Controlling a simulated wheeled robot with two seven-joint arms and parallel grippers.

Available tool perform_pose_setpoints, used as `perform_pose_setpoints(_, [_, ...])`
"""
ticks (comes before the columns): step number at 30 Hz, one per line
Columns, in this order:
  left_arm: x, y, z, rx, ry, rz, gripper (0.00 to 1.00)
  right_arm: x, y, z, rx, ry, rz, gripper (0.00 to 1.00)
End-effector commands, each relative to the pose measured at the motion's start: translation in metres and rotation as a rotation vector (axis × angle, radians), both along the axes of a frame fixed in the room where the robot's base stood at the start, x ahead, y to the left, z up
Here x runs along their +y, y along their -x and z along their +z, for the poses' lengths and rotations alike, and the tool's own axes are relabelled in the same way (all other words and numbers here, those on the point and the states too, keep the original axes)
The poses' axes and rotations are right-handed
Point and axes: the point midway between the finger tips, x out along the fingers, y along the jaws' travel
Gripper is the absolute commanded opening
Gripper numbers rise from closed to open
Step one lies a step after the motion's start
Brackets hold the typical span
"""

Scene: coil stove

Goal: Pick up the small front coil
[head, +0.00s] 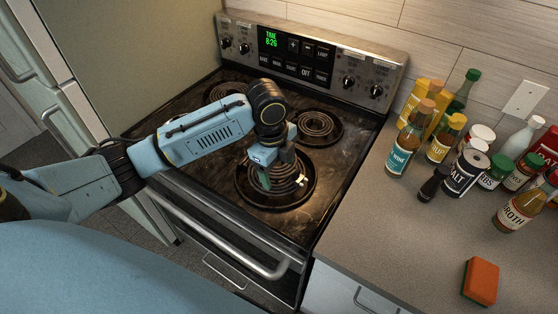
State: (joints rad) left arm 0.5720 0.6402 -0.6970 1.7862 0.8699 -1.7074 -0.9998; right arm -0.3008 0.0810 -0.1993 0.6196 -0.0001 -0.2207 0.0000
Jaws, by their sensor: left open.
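The front right coil (275,192) sits in its dark round pan on the stove top and is partly hidden by my left gripper. My left gripper (283,181) is open, pointing down over this coil, with its fingers apart across the coil's middle. I cannot tell whether the fingertips touch the coil. The front left part of the stove top is hidden behind my left arm, so any coil there does not show. My right gripper is out of view.
The back right coil (317,124) and the back left coil (228,91) lie behind my arm. The oven handle (223,238) runs along the stove's front. Several bottles and jars, including a salt container (465,174), crowd the right counter. An orange sponge (481,281) lies nearer.

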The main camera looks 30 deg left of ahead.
Motion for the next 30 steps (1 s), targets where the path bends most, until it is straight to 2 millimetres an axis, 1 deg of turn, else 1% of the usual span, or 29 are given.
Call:
perform_pose_setpoints(1, [0.016, -0.012, 0.018, 0.004, -0.030, -0.047, 0.72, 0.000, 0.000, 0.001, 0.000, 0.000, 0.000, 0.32])
perform_pose_setpoints(3, [0.031, -0.020, 0.035, 0.021, -0.055, -0.107, 0.72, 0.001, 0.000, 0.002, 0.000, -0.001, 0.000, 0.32])
perform_pose_setpoints(7, [0.051, -0.028, 0.058, 0.046, -0.078, -0.177, 0.72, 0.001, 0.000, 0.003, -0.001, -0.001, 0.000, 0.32])
perform_pose_setpoints(10, [0.058, -0.030, 0.064, 0.057, -0.084, -0.202, 0.72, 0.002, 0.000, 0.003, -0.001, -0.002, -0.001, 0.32])
perform_pose_setpoints(12, [0.060, -0.030, 0.060, 0.062, -0.084, -0.210, 0.72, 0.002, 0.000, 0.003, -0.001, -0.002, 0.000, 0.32])
perform_pose_setpoints(14, [0.060, -0.030, 0.051, 0.065, -0.085, -0.213, 0.72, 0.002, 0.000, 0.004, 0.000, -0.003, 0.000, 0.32])
perform_pose_setpoints(18, [0.060, -0.030, 0.023, 0.065, -0.085, -0.211, 0.72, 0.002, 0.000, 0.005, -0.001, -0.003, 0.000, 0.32])
perform_pose_setpoints(22, [0.060, -0.031, 0.001, 0.062, -0.083, -0.210, 0.72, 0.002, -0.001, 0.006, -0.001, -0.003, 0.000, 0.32])
perform_pose_setpoints(24, [0.060, -0.031, -0.007, 0.060, -0.084, -0.210, 0.72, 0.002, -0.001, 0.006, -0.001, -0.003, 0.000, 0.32])
perform_pose_setpoints(30, [0.060, -0.033, -0.020, 0.059, -0.083, -0.210, 0.72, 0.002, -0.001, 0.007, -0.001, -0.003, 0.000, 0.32])
